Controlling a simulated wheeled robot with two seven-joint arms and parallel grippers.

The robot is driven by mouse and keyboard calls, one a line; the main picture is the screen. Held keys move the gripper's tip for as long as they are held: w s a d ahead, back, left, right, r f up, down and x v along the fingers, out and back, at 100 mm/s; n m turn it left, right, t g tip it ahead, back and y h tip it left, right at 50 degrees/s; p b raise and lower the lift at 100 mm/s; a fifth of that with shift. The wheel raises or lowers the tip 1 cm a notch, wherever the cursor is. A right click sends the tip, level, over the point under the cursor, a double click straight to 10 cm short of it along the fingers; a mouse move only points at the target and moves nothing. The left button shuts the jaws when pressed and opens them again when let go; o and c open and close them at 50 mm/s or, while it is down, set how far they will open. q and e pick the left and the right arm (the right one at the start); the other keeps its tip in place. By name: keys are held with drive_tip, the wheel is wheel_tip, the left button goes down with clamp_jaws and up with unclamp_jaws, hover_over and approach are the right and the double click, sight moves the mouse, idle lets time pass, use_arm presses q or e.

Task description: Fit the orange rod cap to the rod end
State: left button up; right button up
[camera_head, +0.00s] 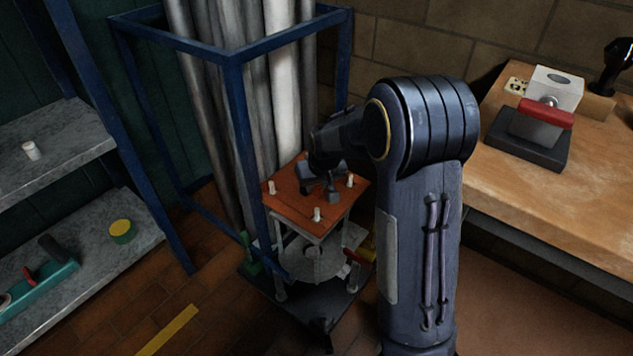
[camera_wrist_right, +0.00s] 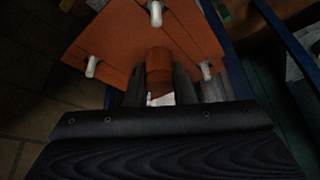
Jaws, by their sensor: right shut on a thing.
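In the head view my right gripper (camera_head: 325,188) reaches down over the middle of an orange square plate (camera_head: 285,200) with white pegs near its corners. The right wrist view shows the plate (camera_wrist_right: 110,35) from close up. There an orange cylindrical piece, which looks like the rod cap (camera_wrist_right: 159,65), sits between the grey fingers of my right gripper (camera_wrist_right: 160,88), which is shut on it. A small white bit shows at its near end. I cannot tell whether the cap touches the plate; a rod end is not clearly visible. My left gripper is out of view.
A blue frame (camera_head: 232,100) with tall grey pipes stands right behind and beside the plate. Below the plate lies a pale round disc (camera_head: 312,262) on a dark base. Shelves (camera_head: 75,260) stand at left, a wooden bench (camera_head: 480,190) at right.

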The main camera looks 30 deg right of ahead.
sight(316, 195)
drive_tip(key=shift+f+b, duration=1.25)
drive_tip(key=shift+f, duration=0.8)
drive_tip(key=shift+p, duration=0.45)
drive_tip(key=shift+f+b, duration=1.55)
drive_tip(key=shift+f, duration=0.6)
drive_tip(key=o, duration=1)
drive_tip(key=shift+o, duration=0.2)
drive_tip(key=shift+r, duration=0.1)
drive_tip(key=p+v, duration=0.4)
drive_tip(key=v, duration=0.3)
drive_tip(key=shift+r, duration=0.35)
